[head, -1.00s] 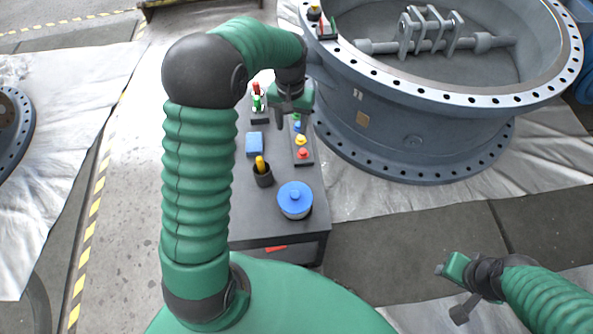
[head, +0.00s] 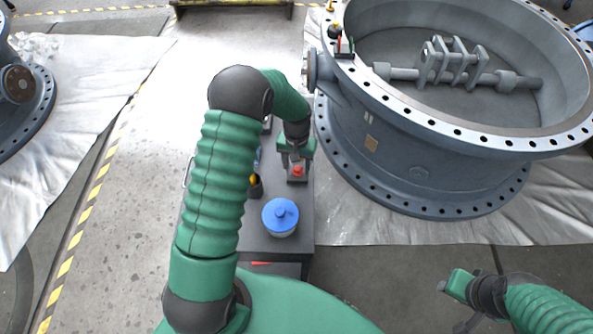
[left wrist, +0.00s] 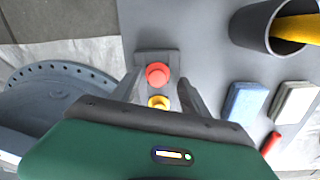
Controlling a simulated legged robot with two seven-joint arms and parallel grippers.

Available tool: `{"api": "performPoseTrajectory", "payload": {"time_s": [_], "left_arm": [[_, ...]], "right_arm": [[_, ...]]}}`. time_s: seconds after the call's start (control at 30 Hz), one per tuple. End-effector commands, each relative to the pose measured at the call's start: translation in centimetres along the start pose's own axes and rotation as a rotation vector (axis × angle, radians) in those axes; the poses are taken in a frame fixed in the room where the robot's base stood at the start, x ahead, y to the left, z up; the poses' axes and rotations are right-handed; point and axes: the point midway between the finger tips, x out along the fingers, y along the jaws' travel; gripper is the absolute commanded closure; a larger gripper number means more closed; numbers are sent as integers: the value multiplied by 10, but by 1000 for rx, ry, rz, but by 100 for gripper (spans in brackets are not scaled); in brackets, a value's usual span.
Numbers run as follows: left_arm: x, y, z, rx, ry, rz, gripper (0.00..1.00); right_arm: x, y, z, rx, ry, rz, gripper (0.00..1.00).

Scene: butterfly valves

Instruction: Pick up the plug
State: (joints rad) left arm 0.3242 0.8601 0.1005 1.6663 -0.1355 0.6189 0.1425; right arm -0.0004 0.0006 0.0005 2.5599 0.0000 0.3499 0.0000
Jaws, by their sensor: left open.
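A red plug (head: 297,170) stands at the near end of a narrow grey rack (head: 298,180) on the dark cart top. In the left wrist view, the red plug (left wrist: 157,74) sits in front, with a yellow plug (left wrist: 158,101) behind it, partly hidden by my gripper body. My left gripper (head: 296,158) is open above the near end of the rack. Its fingers (left wrist: 160,88) are on either side of the plugs, and I cannot tell whether they touch. The rest of the rack is hidden. My right gripper (head: 455,286) is away at the lower right, its jaw opening unclear.
A blue-lidded round container (head: 280,216) stands on the cart top (head: 295,220) near its front. A dark cup (left wrist: 252,26) with a yellow-handled item (left wrist: 298,28), plus blue (left wrist: 245,100) and white (left wrist: 293,103) blocks, lie beside the rack. A large flanged valve body (head: 400,160) stands right of the cart.

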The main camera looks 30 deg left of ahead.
Motion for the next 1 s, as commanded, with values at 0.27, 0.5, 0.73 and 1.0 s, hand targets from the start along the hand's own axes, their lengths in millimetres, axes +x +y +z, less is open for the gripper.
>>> {"api": "performPoseTrajectory", "payload": {"time_s": [0.27, 0.5, 0.73, 1.0], "left_arm": [[2, 1, 0, 2, -2, 5, 65], [2, 1, 0, 3, -2, 5, 97], [2, 1, 1, 2, -3, 3, 100], [-10, 0, 0, 3, -1, 3, 100]], "right_arm": [[0, 0, 0, 1, 0, 0, 64], [0, 0, 0, 1, 0, 0, 64], [0, 0, 0, 1, 0, 0, 64], [-2, 0, 0, 1, 0, 0, 64]]}}
